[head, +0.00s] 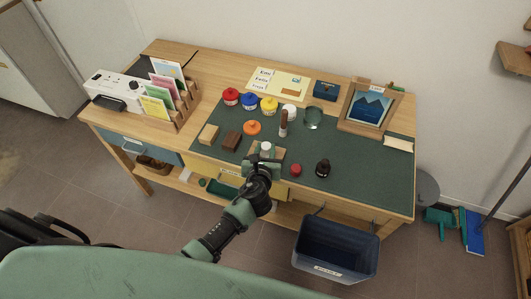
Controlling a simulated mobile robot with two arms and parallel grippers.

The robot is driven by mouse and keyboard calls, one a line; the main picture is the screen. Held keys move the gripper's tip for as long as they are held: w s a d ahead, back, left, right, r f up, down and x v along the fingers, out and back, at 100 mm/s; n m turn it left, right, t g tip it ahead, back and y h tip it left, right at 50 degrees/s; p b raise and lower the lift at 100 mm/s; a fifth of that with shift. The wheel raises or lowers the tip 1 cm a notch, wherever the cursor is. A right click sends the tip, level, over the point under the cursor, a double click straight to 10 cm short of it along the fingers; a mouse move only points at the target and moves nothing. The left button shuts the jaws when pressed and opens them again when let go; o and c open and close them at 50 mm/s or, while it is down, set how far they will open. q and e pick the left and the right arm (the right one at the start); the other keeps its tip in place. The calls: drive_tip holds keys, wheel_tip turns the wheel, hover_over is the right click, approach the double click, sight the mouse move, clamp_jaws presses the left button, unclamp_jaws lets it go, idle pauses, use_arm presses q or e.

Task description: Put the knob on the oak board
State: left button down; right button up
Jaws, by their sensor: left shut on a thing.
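My left gripper (265,160) is over the front middle of the green desk mat, its arm reaching up from below. It is shut on a small whitish round thing, which looks like the knob (266,147); the fingers hide part of it. A small pale wooden board (280,155), which looks like the oak board, lies on the mat right at the gripper and is partly covered by it. I cannot tell whether the knob touches the board. My right gripper is not in view.
Several paint pots stand behind. A blue bin (335,250) is below the front edge.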

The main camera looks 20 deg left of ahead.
use_arm(q)
drive_tip(key=shift+f, duration=0.5)
drive_tip(key=shift+f, duration=0.25)
drive_tip(key=c, duration=1.1)
unclamp_jaws()
drive_tip(key=shift+o, duration=0.2)
drive_tip(key=shift+r, duration=0.1)
drive_tip(key=shift+r, duration=0.35)
drive_tip(key=v, duration=1.2)
drive_tip(key=shift+f, duration=0.15)
